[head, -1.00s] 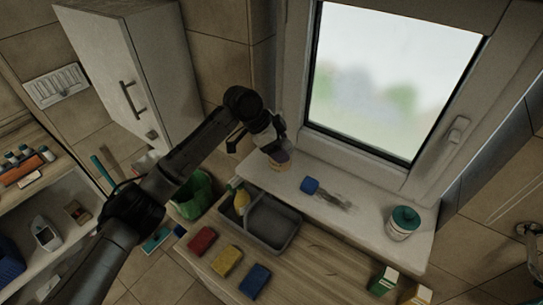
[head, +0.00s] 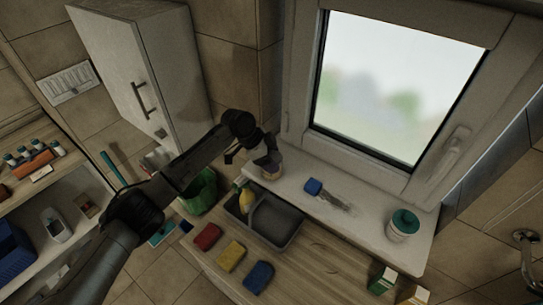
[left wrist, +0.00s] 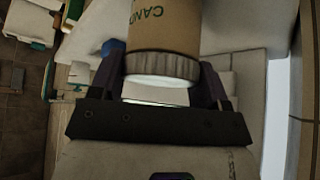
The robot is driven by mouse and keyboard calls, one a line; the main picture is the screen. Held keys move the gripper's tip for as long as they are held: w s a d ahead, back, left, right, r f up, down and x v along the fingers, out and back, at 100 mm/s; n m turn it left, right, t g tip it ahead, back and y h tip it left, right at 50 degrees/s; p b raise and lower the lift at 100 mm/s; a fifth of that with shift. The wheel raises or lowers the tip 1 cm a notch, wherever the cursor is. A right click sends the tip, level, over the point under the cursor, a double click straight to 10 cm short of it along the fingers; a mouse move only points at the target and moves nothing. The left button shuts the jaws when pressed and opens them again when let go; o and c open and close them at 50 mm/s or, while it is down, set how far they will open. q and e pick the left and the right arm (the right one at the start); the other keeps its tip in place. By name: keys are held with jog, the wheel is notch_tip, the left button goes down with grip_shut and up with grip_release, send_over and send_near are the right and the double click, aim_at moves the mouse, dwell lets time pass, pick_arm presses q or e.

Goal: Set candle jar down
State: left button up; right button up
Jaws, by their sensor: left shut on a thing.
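The candle jar (head: 271,172) is a small jar with a brown label, at the left end of the white window sill (head: 362,214). My left gripper (head: 264,158) reaches it from above and is shut on it. In the left wrist view the jar (left wrist: 165,28) sits between the two dark fingers (left wrist: 160,88), with part of the word on its label and a ridged band showing. The jar looks upright and at or just above the sill; I cannot tell whether it touches. My right gripper is not in view.
The window stands behind.

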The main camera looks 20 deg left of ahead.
pick_arm(q)
jog(key=o, duration=0.6)
jog(key=shift+f, duration=0.1)
jog(key=shift+c, duration=0.2)
jog(key=o, duration=0.4)
jog(key=shift+o, duration=0.2)
jog(key=shift+a+r, duration=0.3)
jog(key=shift+r, duration=0.2)
jog(key=b+v, duration=0.3)
jog(key=v, duration=0.8)
